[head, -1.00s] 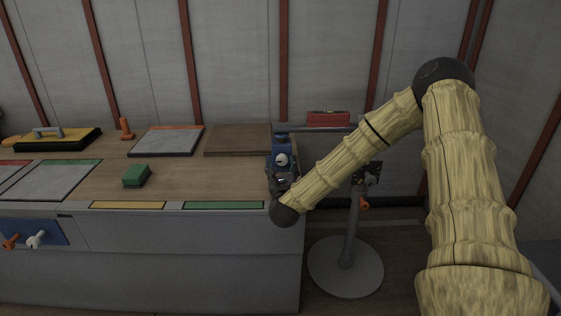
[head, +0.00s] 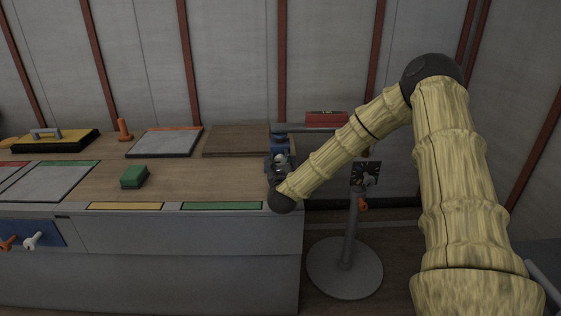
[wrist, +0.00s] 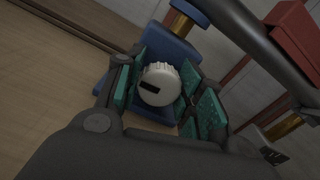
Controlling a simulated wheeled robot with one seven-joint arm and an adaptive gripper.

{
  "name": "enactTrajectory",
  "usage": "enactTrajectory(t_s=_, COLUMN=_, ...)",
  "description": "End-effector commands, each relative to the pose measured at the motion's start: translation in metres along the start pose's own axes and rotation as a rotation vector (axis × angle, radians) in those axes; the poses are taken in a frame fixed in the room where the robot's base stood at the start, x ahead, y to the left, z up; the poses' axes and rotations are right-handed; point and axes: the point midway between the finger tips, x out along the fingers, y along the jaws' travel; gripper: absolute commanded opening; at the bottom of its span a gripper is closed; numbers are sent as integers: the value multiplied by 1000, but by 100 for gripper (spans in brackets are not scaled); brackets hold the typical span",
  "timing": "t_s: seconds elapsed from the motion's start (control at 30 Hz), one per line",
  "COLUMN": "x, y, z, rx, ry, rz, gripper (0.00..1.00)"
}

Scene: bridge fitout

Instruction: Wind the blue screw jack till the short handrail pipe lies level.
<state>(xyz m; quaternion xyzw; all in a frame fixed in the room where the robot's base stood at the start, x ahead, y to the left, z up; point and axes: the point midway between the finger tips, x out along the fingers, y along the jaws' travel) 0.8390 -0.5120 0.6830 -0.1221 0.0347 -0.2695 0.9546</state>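The blue screw jack (head: 278,141) stands at the right end of the bench, partly hidden by my gripper in the head view. In the wrist view its blue body (wrist: 182,52) carries a pale ridged knob (wrist: 160,84) with a dark slot mark. My gripper (wrist: 164,72) has its teal-padded fingers on either side of the knob, apparently open, with little room; contact is not clear. In the head view my gripper (head: 279,163) is at the jack's front. The short handrail pipe (head: 318,129), grey, runs right from the jack and looks near level; any small tilt cannot be told.
A red box (head: 327,118) sits at the pipe. A round-based stand (head: 345,268) with an orange knob (head: 362,204) is right of the bench. A green block (head: 134,176), a brown board (head: 236,141) and a grey panel (head: 165,143) lie on the bench (head: 200,178).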

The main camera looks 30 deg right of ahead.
Motion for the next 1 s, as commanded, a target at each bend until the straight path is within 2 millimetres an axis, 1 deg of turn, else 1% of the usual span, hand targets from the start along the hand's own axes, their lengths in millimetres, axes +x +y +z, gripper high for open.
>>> enactTrajectory(t_s=0.03, x=0, y=0, z=0, rx=0, ry=0, rz=0, gripper=16)
enactTrajectory(t_s=0.07, x=0, y=0, z=0, rx=0, ry=0, rz=0, gripper=14)
enactTrajectory(t_s=0.27, x=0, y=0, z=-1, rx=-21, ry=1, rz=-1, gripper=14)
enactTrajectory(t_s=0.6, x=0, y=0, z=-1, rx=-140, ry=1, rz=-1, gripper=14)
enactTrajectory(t_s=0.9, x=0, y=0, z=0, rx=-148, ry=1, rz=-1, gripper=14)
enactTrajectory(t_s=0.93, x=0, y=0, z=0, rx=-147, ry=0, rz=-1, gripper=39)
enactTrajectory(t_s=1.0, x=0, y=0, z=0, rx=-147, ry=0, rz=-1, gripper=52)
